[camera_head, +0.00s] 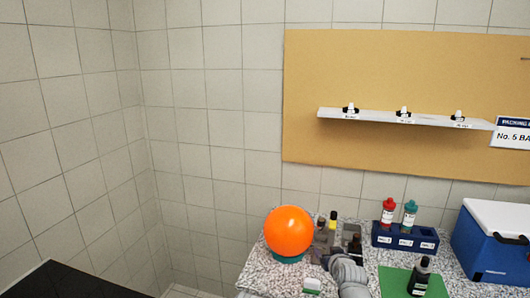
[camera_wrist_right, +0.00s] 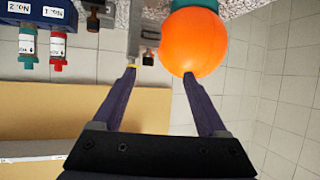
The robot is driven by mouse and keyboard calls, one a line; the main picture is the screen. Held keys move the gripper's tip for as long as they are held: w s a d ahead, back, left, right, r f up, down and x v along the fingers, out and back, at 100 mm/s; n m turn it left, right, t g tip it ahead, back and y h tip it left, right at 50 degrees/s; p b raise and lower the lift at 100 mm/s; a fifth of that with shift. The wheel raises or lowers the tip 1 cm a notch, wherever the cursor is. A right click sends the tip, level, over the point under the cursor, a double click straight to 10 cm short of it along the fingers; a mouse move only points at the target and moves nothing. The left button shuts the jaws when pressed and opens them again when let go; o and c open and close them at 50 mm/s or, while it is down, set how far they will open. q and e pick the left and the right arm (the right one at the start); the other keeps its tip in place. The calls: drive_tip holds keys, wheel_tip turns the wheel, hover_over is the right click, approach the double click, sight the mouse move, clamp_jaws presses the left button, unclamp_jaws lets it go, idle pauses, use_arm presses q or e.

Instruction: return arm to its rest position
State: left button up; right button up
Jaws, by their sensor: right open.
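My right arm comes in from the bottom of the head view, and my right gripper (camera_head: 326,243) is over the speckled counter, just right of the orange ball (camera_head: 288,231). In the right wrist view my right gripper (camera_wrist_right: 159,73) is open, with nothing held between its fingers. The orange ball (camera_wrist_right: 193,42) shows past the fingertips there, partly behind the right finger. The wrist picture is upside down. My left gripper is in neither view.
A blue rack (camera_head: 405,242) with a red bottle (camera_head: 388,212) and a teal bottle (camera_head: 409,215) stands right of the gripper. A dark bottle (camera_head: 420,278) stands on a green mat (camera_head: 394,283). A blue cooler (camera_head: 490,245) is far right. A shelf (camera_head: 385,118) hangs above.

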drive_tip(key=s+a+f+n+g+y, duration=0.1)
drive_tip(key=s+a+f+n+g, duration=0.1)
drive_tip(key=s+a+f+g, duration=0.6)
drive_tip(key=s+a+f+g+h, duration=0.1)
drive_tip(key=s+a+f+g, duration=0.1)
drive_tip(key=s, duration=0.8)
drive_tip(key=s+a+f+n+g+h, duration=0.1)
drive_tip(key=s+a+f+g, duration=0.2)
drive_tip(key=s, duration=0.7)
drive_tip(key=shift+s+a+f+n+h+b, duration=0.15)
drive_tip(key=shift+a+n+h+b, duration=0.2)
drive_tip(key=shift+a, duration=0.45)
